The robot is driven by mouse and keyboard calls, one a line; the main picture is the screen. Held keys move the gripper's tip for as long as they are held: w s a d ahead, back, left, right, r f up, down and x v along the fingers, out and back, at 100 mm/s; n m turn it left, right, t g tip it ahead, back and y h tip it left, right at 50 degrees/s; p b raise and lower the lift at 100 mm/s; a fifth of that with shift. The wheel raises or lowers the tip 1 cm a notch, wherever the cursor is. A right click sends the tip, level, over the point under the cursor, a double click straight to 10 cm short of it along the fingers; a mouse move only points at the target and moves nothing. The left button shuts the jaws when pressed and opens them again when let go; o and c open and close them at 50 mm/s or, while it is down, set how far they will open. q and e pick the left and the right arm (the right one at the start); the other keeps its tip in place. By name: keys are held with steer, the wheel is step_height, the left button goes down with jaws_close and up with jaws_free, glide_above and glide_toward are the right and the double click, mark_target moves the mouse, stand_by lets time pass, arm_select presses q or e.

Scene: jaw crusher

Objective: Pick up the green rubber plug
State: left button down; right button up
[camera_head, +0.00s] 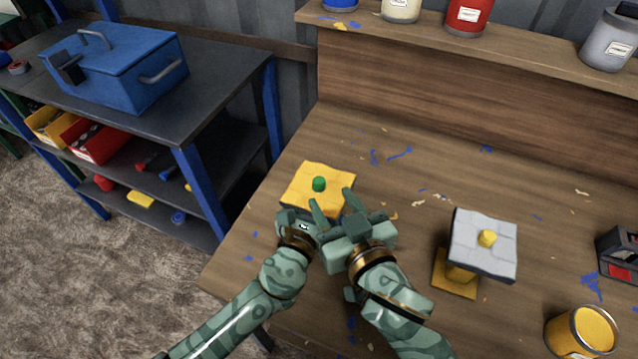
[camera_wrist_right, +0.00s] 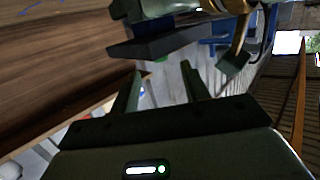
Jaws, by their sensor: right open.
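The green rubber plug (camera_head: 319,184) stands upright on a yellow, wavy-edged slab (camera_head: 297,190) on the wooden bench. A bit of green (camera_wrist_right: 161,58), likely the plug, shows between my right fingers in the right wrist view, partly covered by a dark part. My right gripper (camera_head: 332,205) is open and empty, its fingers pointing at the slab, just on the near side of the plug. Its two fingers stand apart in the right wrist view (camera_wrist_right: 159,82). My left gripper (camera_head: 296,222) is close beside it at the slab's near edge; its fingertips are not clear.
A grey slab (camera_head: 482,258) with a yellow knob on a yellow stand is to the right. A yellow paint can (camera_head: 583,333) stands at bottom right. A blue toolbox (camera_head: 122,68) is on the shelf unit at left.

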mark_target(322, 186)
steer(key=x, duration=0.7)
steer(key=shift+s, duration=0.1)
jaws_close()
